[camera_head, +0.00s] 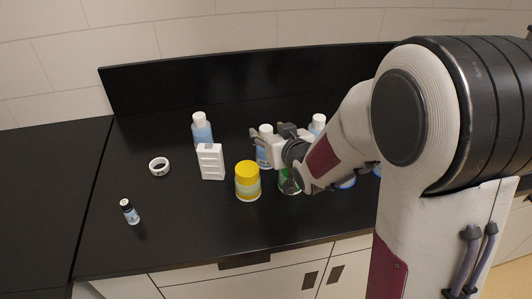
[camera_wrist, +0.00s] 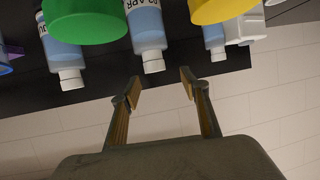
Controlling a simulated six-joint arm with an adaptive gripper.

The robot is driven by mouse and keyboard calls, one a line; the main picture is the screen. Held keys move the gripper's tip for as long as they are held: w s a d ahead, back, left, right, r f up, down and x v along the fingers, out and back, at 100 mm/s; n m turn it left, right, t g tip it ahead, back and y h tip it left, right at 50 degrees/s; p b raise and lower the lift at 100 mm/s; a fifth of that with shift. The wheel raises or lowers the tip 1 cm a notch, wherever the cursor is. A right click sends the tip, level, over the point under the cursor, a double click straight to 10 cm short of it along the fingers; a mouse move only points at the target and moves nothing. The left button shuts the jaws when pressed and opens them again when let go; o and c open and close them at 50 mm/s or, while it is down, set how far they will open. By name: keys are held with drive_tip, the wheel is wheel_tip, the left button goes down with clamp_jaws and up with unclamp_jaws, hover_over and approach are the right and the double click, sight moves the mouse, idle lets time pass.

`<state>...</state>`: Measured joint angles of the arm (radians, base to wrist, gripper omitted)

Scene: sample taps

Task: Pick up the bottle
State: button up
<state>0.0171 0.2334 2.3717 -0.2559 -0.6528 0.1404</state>
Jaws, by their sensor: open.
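Several pale-blue bottles with white caps stand on the black counter. One bottle (camera_head: 262,158) is beside my gripper (camera_head: 268,138) in the head view, partly hidden by it. In the wrist view, which appears upside down, a labelled bottle (camera_wrist: 147,30) has its cap just beyond the gap between my open fingers (camera_wrist: 160,86). Nothing is between the fingers. Another bottle (camera_head: 202,132) stands to the left and one (camera_head: 318,124) to the right, partly behind my arm. Which bottle the task names cannot be told.
A yellow-lidded jar (camera_head: 247,181) and a partly hidden green container (camera_head: 289,184) stand in front of my gripper. The front left counter (camera_head: 180,230) is clear. A black backsplash (camera_head: 220,78) runs behind.

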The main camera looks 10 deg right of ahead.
sight(267, 129)
drive_tip(key=shift+w+d+f, duration=0.1)
drive_tip(key=shift+w+f, duration=0.3)
drive_tip(key=shift+w, duration=0.2)
drive_tip(key=shift+w+d+f, duration=0.1)
drive_tip(key=shift+w+f, duration=0.3)
drive_tip(key=shift+w, duration=0.15)
drive_tip(key=shift+x, duration=1.25)
clamp_jaws()
